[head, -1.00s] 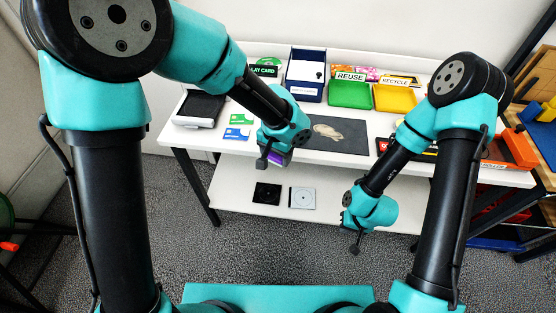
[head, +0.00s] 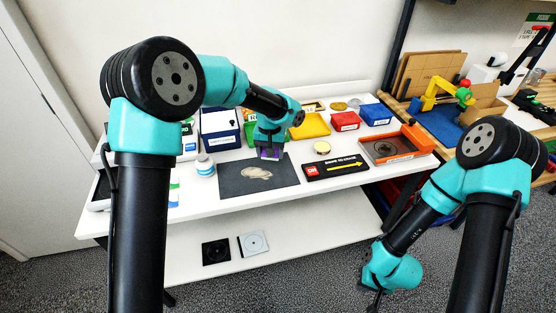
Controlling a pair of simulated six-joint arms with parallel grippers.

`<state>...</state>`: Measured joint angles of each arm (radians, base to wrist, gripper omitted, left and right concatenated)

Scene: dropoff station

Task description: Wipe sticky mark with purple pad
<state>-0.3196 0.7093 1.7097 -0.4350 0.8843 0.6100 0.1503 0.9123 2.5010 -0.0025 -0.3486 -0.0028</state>
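The sticky mark is a pale beige smear (head: 257,172) on the dark grey mat (head: 232,186) on the white table. My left gripper (head: 269,150) points down near the mat's back edge, just behind the smear. It is shut on the purple pad (head: 270,154), of which only a small part shows below the fingers. I cannot tell whether the pad touches the mat. My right gripper (head: 376,292) hangs low in front of the table, far from the mat. Its fingers are too small and dark to tell open from shut.
A white round tub (head: 205,166) stands left of the mat. A black strip with a yellow arrow (head: 336,166) and an orange tray (head: 392,147) lie to its right. Behind are a blue box (head: 219,130), a yellow tray (head: 311,126) and a red bin (head: 345,121).

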